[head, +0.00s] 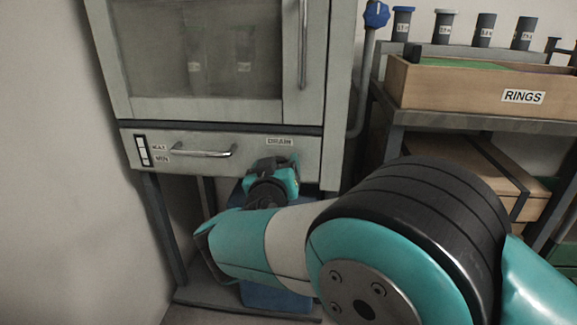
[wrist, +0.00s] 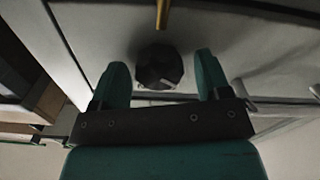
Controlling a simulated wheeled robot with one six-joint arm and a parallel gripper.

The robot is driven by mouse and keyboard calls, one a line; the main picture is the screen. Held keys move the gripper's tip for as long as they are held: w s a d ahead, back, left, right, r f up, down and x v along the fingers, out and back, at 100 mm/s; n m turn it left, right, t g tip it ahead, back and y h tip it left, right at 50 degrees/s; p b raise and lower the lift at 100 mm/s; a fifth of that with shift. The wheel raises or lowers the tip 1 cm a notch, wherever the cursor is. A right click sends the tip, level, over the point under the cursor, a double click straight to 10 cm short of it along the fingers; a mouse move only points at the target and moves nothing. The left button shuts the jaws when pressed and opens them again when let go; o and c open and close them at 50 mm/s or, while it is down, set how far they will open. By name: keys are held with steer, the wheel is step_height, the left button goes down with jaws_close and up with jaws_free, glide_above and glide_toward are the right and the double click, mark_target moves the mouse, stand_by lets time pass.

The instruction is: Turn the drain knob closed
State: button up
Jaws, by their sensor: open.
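The drain knob (wrist: 158,66) is a dark, faceted round knob on the pale cabinet front. In the wrist view it sits between the two teal fingers of my gripper (wrist: 160,62), with a visible gap on each side. The fingers are apart and do not appear to touch it. In the head view my gripper (head: 275,168) is at the panel just below the DRAIN label (head: 279,142). There the gripper and arm hide the knob.
A drawer-like panel with a metal bar handle (head: 203,151) lies left of the gripper. A glass-fronted cabinet (head: 205,50) is above. A brass-coloured rod (wrist: 162,14) shows near the knob. A shelf with a RINGS box (head: 450,90) stands at the right.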

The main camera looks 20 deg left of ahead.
steer(key=shift+d, duration=0.1)
steer(key=c, duration=0.9)
